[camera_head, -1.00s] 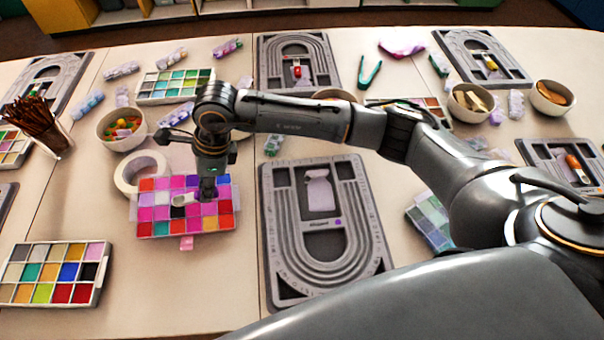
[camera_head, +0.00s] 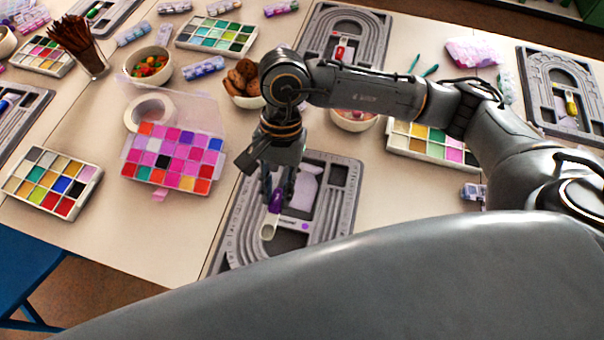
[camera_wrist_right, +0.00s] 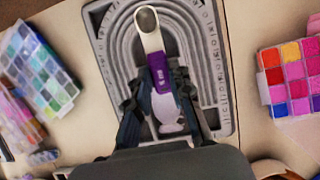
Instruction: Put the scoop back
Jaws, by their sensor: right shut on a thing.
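The scoop has a purple handle (camera_head: 276,203) and a pale, rounded scoop end (camera_head: 269,228). My right gripper (camera_head: 277,193) points down and is shut on the purple handle, with the scoop end sticking out free. The scoop is over the grey bead board (camera_head: 345,215), and I cannot tell whether it touches. In the right wrist view the scoop (camera_wrist_right: 160,75) covers part of a pale scoop-like shape (camera_wrist_right: 168,118) in the board's middle. That pale shape (camera_head: 304,188) also shows beside the gripper in the head view. My left gripper is not in view.
An open box of pink, purple and red beads (camera_head: 172,157) is left of the board, beside a white tape roll (camera_head: 150,112). A bowl of brown pieces (camera_head: 243,95) stands behind my gripper. Another bead tray (camera_head: 432,142) is at the right.

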